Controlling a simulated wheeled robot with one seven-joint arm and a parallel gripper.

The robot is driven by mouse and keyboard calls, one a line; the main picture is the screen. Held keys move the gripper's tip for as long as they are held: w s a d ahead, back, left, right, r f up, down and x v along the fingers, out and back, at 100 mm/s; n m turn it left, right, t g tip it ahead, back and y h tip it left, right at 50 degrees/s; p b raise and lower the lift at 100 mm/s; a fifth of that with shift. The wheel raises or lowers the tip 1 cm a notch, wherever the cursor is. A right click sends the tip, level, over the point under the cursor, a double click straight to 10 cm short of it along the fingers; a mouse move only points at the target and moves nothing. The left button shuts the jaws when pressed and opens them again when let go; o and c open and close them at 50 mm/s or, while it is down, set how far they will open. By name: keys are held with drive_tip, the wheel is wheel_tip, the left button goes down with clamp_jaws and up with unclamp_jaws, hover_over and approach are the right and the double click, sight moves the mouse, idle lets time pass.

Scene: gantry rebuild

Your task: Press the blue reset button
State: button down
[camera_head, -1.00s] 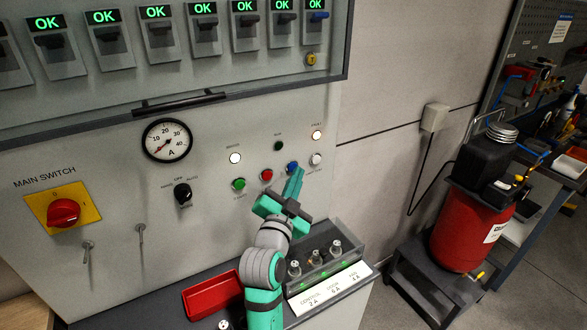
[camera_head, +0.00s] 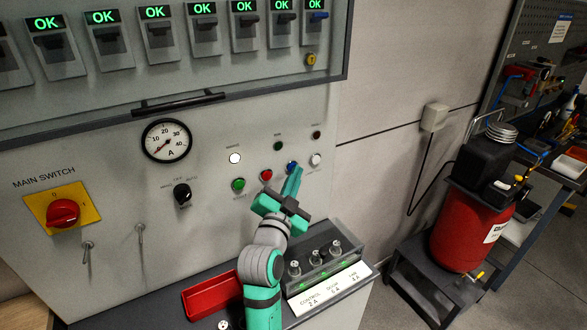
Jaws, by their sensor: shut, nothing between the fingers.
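The blue button (camera_head: 291,166) sits in the lower row on the grey panel, between the red button (camera_head: 266,174) and a white one (camera_head: 315,160). My gripper (camera_head: 296,171) is shut and empty, with its green fingertips pointing up at the panel by the blue button. The fingertips partly cover the button, and I cannot tell whether they touch it. The fault lamp (camera_head: 316,135) above and to the right is dark.
A green button (camera_head: 238,184) is left of the red one. A transparent-covered fuse box (camera_head: 318,262) and a red tray (camera_head: 209,297) lie on the ledge below. The red and yellow main switch (camera_head: 63,212) is far left. A red canister (camera_head: 466,228) stands right.

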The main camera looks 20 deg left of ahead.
drive_tip(key=shift+s+d, duration=0.55)
idle(0.4)
drive_tip(key=shift+s+d, duration=0.8)
drive_tip(key=shift+d, duration=0.2)
drive_tip(key=shift+s+d, duration=0.75)
drive_tip(key=shift+d, duration=0.2)
drive_tip(key=shift+w, duration=0.1)
